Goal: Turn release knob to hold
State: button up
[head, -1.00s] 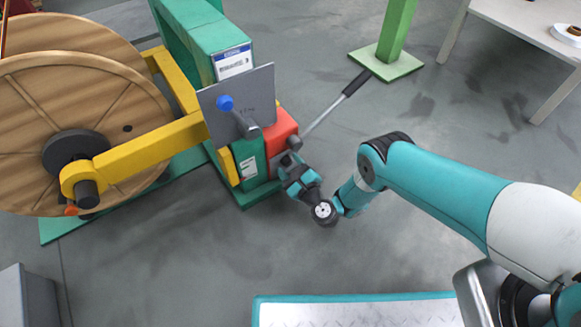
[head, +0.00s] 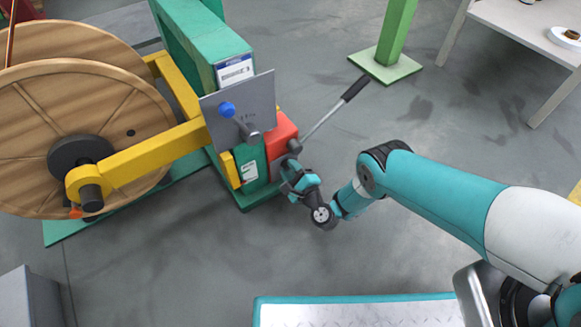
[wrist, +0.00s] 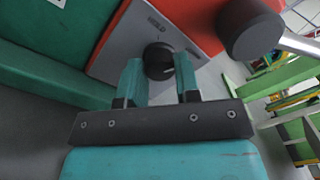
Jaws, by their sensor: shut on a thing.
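The release knob (wrist: 158,60) is a small round dark knob on a grey plate (wrist: 125,45) in the wrist view. The word HOLD is printed on the plate just above the knob; a small pale mark shows near the knob's edge. My gripper (wrist: 159,66) has its two teal fingers on either side of the knob and is shut on it. In the head view my gripper (head: 288,170) is at the right face of the red box (head: 281,133). The knob is hidden there behind the gripper.
A lever with a black grip (head: 355,88) rises from the red box; its dark hub (wrist: 250,28) is close right of my gripper. A grey panel with a blue-knobbed crank (head: 227,109) stands left. A wooden reel (head: 105,100) is further left.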

jog(key=shift+n+y+p, duration=0.4)
jog(key=shift+n+p, duration=2.6)
jog(key=shift+n, duration=4.3)
jog(key=o, duration=0.9)
